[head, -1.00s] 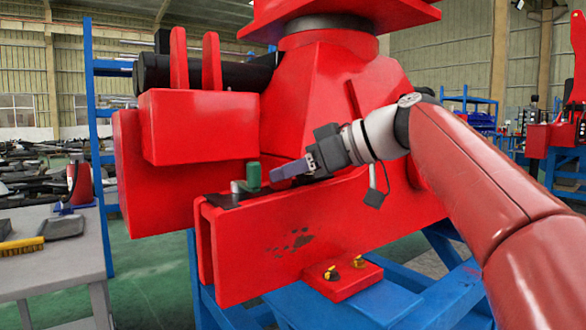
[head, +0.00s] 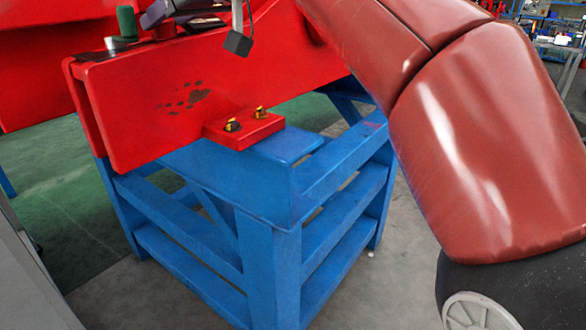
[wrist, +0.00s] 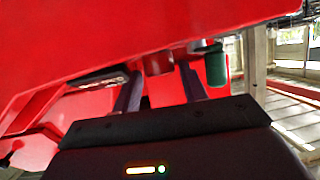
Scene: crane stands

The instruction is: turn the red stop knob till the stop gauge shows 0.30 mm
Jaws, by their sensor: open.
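The red stop knob (wrist: 157,63) appears as a short red cylinder in the wrist view, in line with the gap between my fingers. I cannot tell whether the fingers touch it. In the head view a small red piece, likely this knob (head: 165,29), shows just below my gripper (head: 152,17), which is partly cut off by the top edge. In the wrist view my gripper (wrist: 162,75) is open and empty. A dark box with small light marks, likely the stop gauge (wrist: 98,78), lies left of the knob there; its reading is too blurred to read.
A green cylinder (head: 127,22) stands beside my gripper, with a silver cylinder (head: 115,43) near it. It also shows right of the fingers in the wrist view (wrist: 215,66). The red beam (head: 215,85) carries a block with two yellow bolts (head: 243,131) and rests on a blue stand (head: 270,200).

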